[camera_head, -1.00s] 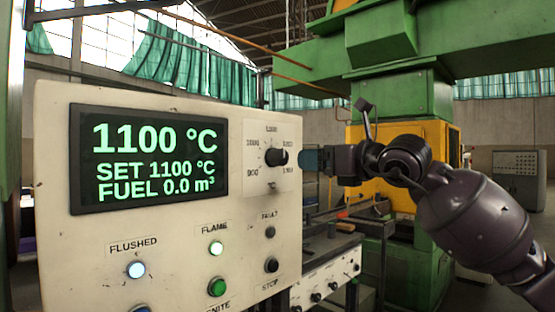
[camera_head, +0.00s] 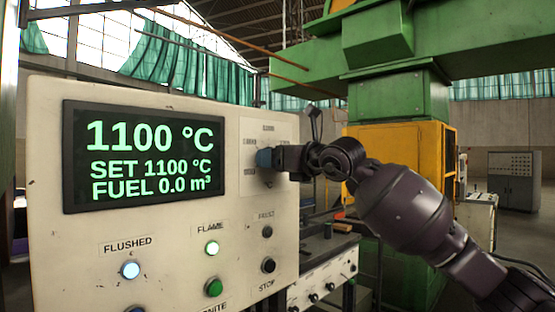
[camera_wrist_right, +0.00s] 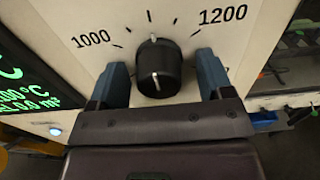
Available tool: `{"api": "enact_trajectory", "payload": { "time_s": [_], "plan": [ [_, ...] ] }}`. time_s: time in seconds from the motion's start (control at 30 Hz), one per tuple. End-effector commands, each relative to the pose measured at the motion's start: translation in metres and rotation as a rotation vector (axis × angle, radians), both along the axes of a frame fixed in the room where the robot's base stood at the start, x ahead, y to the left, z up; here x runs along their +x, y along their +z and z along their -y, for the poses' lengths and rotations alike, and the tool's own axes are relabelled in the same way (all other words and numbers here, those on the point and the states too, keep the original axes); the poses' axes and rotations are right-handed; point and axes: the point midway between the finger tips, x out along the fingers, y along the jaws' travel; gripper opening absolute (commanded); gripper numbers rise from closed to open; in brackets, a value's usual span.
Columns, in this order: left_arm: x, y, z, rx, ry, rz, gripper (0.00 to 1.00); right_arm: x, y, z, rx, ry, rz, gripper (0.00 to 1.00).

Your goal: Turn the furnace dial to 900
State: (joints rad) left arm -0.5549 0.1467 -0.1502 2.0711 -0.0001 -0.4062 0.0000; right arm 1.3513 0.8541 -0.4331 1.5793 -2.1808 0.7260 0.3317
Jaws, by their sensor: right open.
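The black furnace dial (camera_wrist_right: 157,70) sits on the pale control panel in the right wrist view, its white mark between the 1000 and 1200 labels. My right gripper (camera_wrist_right: 162,75) is open, with one blue finger on each side of the dial and a gap visible on both sides. In the head view my right gripper (camera_head: 268,158) is at the panel and hides most of the dial. The display (camera_head: 145,155) reads 1100 °C, SET 1100 °C and FUEL 0.0 m³. My left gripper is not in view.
Below the display are a lit FLUSHED lamp (camera_head: 130,270), a lit FLAME lamp (camera_head: 212,248), a green button (camera_head: 213,287) and a black STOP button (camera_head: 268,265). A lower bench with knobs (camera_head: 325,275) stands right of the panel. A green and yellow machine (camera_head: 400,150) stands behind.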

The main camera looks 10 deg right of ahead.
Motion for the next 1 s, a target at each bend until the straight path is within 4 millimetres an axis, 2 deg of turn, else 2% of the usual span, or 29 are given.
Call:
{"api": "enact_trajectory", "payload": {
  "time_s": [0.17,0.4,0.5,0.77,1.0],
  "plan": [
    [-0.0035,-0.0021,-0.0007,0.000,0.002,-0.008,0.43,-0.0001,0.0000,0.0000,0.000,0.000,0.000,0.73],
    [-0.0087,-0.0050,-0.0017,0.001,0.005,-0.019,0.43,-0.0003,-0.0001,0.0001,0.000,0.000,0.000,0.37],
    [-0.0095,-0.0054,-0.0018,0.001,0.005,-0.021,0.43,-0.0003,-0.0001,0.0002,0.000,0.000,0.000,0.25],
    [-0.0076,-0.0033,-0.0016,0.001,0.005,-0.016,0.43,-0.0005,0.0005,0.0003,-0.028,0.000,0.018,0.25],
    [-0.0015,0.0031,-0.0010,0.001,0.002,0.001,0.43,-0.0007,0.0016,0.0005,-0.134,-0.001,0.090,0.25]
  ]
}}
